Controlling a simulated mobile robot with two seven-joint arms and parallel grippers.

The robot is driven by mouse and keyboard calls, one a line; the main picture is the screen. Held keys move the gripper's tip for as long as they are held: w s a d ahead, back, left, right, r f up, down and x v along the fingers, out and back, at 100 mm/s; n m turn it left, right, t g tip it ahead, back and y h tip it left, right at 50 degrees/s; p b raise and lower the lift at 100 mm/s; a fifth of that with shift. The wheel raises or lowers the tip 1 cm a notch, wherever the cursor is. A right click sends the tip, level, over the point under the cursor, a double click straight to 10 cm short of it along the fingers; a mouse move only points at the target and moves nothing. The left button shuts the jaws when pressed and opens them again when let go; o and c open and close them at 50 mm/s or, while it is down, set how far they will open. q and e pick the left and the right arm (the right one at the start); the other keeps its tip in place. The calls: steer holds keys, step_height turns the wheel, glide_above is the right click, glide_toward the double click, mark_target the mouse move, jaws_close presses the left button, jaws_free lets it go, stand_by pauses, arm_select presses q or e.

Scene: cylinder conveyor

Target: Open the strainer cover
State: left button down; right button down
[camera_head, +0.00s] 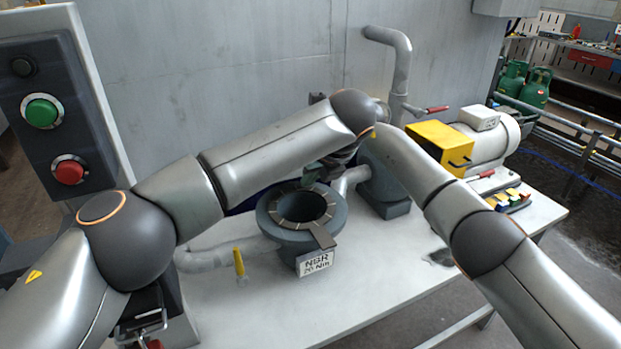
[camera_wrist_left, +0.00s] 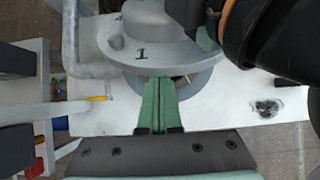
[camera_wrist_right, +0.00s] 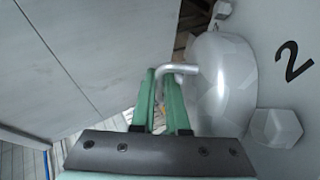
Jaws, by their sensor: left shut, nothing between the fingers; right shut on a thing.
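The grey strainer body (camera_head: 268,218) stands on the bench; its top looks open, with a slotted dark ring (camera_head: 280,212) around a dark hole. The round grey strainer cover (camera_wrist_left: 165,52), marked 1, shows in the left wrist view above a lower round body. My left gripper (camera_wrist_left: 158,80) is shut and empty; its tips meet the cover's edge in the picture, but contact cannot be told. My right gripper (camera_wrist_right: 163,72) is shut on the cover's bent rod handle (camera_wrist_right: 185,68), beside a hex bolt (camera_wrist_right: 277,130) and the number 2.
A tag reading NBR 20 Nm (camera_head: 315,263) hangs before the strainer. A yellow lever (camera_head: 239,263) stands to its left. A yellow box (camera_head: 435,145) and grey motor (camera_head: 492,135) sit at the right. The front of the bench (camera_head: 355,300) is clear.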

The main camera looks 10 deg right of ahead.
arm_select(q)
steer(key=shift+w+a+r, duration=0.25)
steer(key=shift+w+r, duration=0.25)
steer(key=shift+r, duration=0.1)
arm_select(e)
steer(key=c, duration=1.2)
jaws_free()
steer(key=shift+d, duration=0.1)
steer(key=shift+f, duration=0.15)
steer(key=shift+s+d, duration=0.1)
